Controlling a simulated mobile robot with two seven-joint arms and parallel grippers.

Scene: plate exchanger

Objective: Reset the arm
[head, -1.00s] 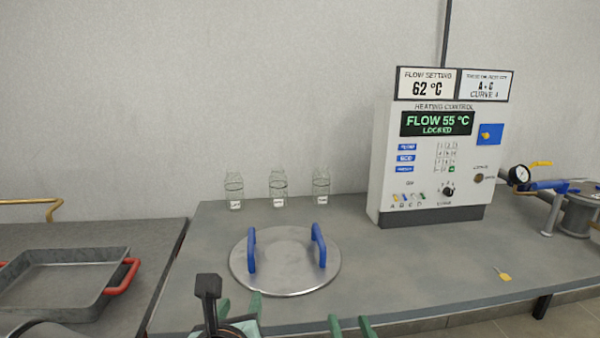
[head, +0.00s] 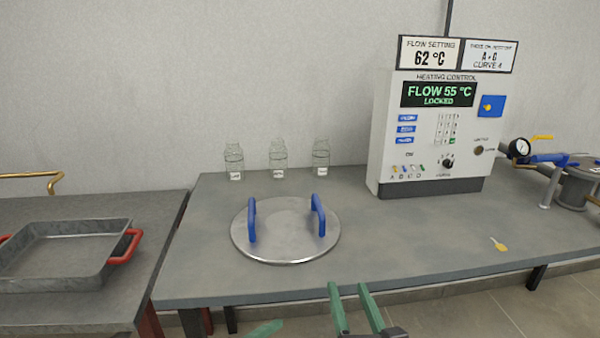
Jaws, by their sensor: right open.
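My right gripper (head: 348,288) is at the bottom centre of the head view, in front of the bench's front edge. Its two green fingers stand apart, with nothing between them. Of my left gripper (head: 265,329) only a green finger piece shows at the bottom edge, left of the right gripper. The rest of it is out of the picture, so its opening cannot be told. Both grippers are apart from the things on the bench.
A round metal lid (head: 285,208) with blue handles lies on the grey bench (head: 400,240). Several glass jars (head: 278,160) stand behind it. A heating control box (head: 425,140) stands to the right, a yellow tag (head: 499,245) nearby. A metal tray (head: 60,275) sits on the left bench.

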